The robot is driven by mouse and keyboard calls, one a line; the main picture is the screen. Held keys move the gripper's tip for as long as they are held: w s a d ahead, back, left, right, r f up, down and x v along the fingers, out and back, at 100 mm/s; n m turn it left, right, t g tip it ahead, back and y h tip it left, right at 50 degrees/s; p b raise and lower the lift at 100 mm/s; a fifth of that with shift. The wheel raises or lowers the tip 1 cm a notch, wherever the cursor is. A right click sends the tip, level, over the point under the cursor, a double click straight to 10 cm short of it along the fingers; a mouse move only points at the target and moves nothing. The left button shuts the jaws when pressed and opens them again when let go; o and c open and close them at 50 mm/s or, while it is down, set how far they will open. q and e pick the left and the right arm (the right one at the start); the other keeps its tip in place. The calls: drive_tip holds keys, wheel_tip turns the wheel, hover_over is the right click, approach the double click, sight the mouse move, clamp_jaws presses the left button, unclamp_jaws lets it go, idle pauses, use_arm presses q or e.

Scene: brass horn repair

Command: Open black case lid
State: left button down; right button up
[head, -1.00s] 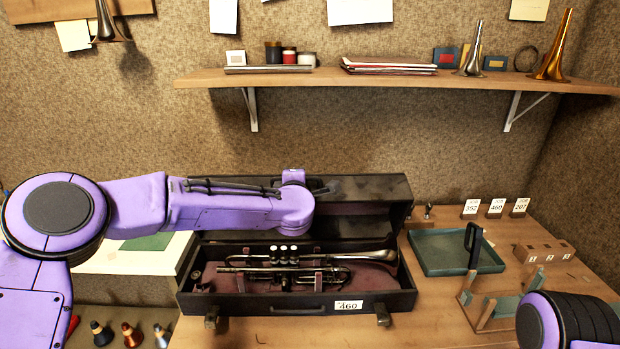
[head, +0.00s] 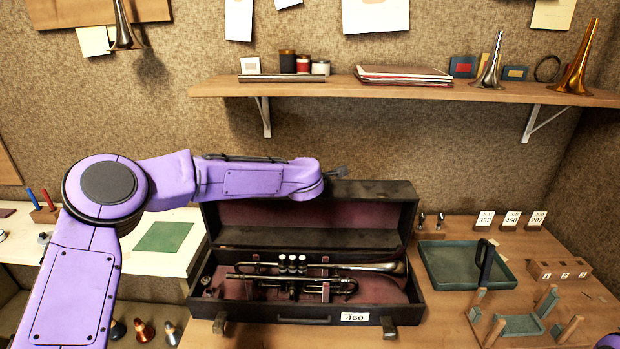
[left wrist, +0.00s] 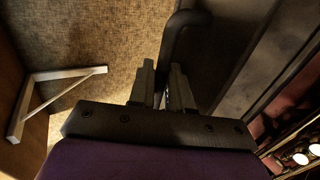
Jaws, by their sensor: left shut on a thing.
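The black case (head: 270,312) sits on the bench with a trumpet (head: 300,268) inside on a reddish lining. Its lid (head: 375,190) stands up at the back, its reddish inner side facing me. My left gripper (head: 338,173) is at the lid's top edge, partly hidden behind my arm. In the left wrist view, my left gripper (left wrist: 162,90) is shut on a dark curved bar (left wrist: 178,35) beside the lid; its join to the lid is unclear. My right gripper is out of view.
Right of the case are a green tray (head: 450,270) with a black handle-like object, a wooden holder (head: 515,325) and a numbered block (head: 558,270). A shelf (head: 400,92) with horns and papers runs above the case. A green mat (head: 163,237) lies left.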

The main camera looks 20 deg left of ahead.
use_arm(q)
drive_tip(key=c, duration=1.3)
unclamp_jaws()
drive_tip(key=shift+d, duration=0.1)
drive_tip(key=shift+o, duration=0.2)
drive_tip(key=shift+s+d+r+b, duration=0.1)
drive_tip(key=shift+s+r+b, duration=0.05)
drive_tip(key=shift+s+b, duration=0.2)
drive_tip(key=b+v, duration=0.3)
drive_tip(key=v, duration=0.6)
drive_tip(key=shift+s+r, duration=0.25)
drive_tip(key=shift+s, duration=0.05)
drive_tip(key=shift+d, duration=0.1)
